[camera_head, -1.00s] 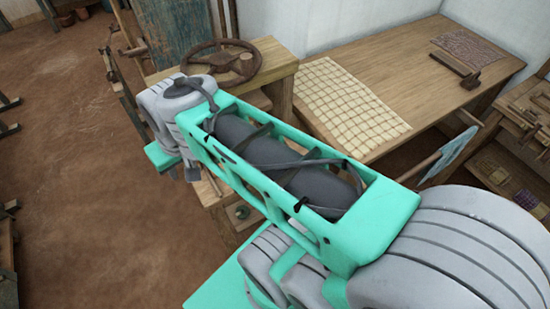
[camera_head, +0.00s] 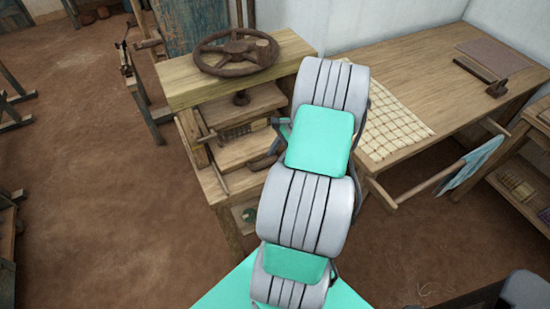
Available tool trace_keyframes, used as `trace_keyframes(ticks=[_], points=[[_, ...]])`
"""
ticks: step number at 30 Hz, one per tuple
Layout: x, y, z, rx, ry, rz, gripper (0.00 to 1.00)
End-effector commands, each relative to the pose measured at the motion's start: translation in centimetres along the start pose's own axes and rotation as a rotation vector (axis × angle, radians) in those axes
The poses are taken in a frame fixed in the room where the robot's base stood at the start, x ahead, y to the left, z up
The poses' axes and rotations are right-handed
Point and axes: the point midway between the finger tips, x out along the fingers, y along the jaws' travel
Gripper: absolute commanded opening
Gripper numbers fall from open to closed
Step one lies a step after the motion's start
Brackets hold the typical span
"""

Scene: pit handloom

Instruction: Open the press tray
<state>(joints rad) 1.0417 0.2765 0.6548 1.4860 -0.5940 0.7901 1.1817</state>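The wooden press (camera_head: 179,95) stands left of centre, with a brown handwheel (camera_head: 237,53) on its thick top beam. A screw end (camera_head: 241,98) shows under the beam, above a pale upper board (camera_head: 262,98). Below it a lower wooden board (camera_head: 236,152), which looks like the press tray, sits between the side posts. Something gridded lies in the gap between the boards. I cannot tell how far the tray is out.
A wooden table (camera_head: 440,60) with a gridded cloth (camera_head: 392,122) stands to the right. A rod (camera_head: 420,187) with a blue cloth (camera_head: 470,165) juts from its front. Shelving (camera_head: 520,180) is at the far right.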

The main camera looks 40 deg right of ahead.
Motion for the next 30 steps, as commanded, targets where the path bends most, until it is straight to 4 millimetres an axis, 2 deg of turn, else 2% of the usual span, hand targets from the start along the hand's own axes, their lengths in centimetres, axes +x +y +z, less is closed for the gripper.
trace_keyframes(ticks=[4, 11, 24, 30], points=[[1.36, -0.03, 0.01, -0.001, 0.001, 0.001, 0.34], [1.51, -0.04, 0.0, -0.001, 0.002, 0.0, 0.34], [1.48, -0.03, 0.02, -0.001, 0.002, 0.0, 0.0], [1.48, -0.03, 0.02, -0.001, 0.002, 0.0, 0.0]])
